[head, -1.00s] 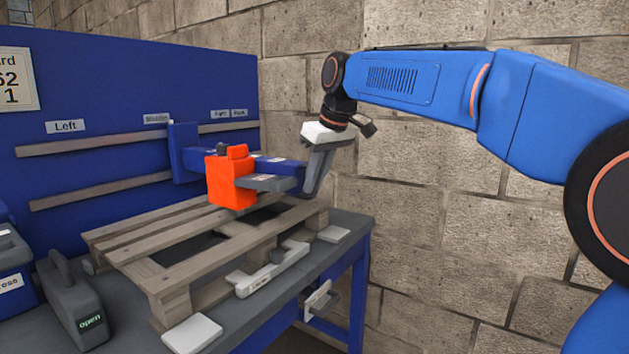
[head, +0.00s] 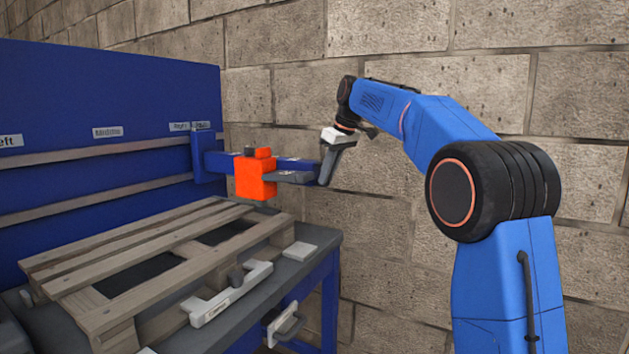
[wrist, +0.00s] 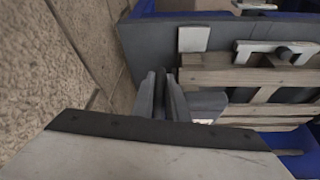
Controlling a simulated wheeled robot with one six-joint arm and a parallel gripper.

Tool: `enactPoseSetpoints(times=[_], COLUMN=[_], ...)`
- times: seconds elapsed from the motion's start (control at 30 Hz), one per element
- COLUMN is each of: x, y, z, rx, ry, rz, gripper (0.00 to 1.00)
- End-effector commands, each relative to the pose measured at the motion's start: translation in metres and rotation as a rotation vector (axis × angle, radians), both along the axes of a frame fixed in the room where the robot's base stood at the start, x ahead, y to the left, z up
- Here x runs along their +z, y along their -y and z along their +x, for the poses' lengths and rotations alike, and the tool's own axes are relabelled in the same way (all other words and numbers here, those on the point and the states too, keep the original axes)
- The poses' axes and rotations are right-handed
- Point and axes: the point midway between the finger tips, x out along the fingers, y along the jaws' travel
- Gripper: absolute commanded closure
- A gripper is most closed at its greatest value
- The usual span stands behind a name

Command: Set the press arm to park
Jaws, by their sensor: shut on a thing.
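The press arm is a blue beam (head: 292,164) with an orange head (head: 255,176) and a grey handle bar (head: 290,177) at its right. In the wrist view the narrow fingers (wrist: 168,92) are close together around the handle, whose grey bar (wrist: 206,104) extends right. The fingers hide the gripped part.
A wooden pallet (head: 75,262) lies on the grey bench (head: 75,335) below the press arm. A white clamp with a dark knob (head: 215,305) stands at its front edge. A stone wall (head: 400,60) rises behind.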

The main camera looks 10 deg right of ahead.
Motion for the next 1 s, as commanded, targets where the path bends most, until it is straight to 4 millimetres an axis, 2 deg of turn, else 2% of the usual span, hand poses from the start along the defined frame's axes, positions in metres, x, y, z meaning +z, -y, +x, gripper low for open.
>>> enactPoseSetpoints(times=[0.03, 0.2, 0.4, 0.93, 0.97, 1.0], x=[-0.001, -0.001, -0.001, 0.001, 0.001, 0.001], y=[0.009, 0.026, 0.037, 0.043, 0.044, 0.043], z=[0.011, 0.033, 0.048, 0.055, 0.055, 0.055], rx=[-0.004, -0.003, -0.002, -0.005, -0.005, -0.005], ry=[0.0, 0.001, 0.0, 0.007, 0.007, 0.007], rz=[-0.001, -0.001, -0.002, -0.002, -0.002, -0.002], gripper=[1.0, 1.0, 1.0, 1.0, 0.8, 0.7])
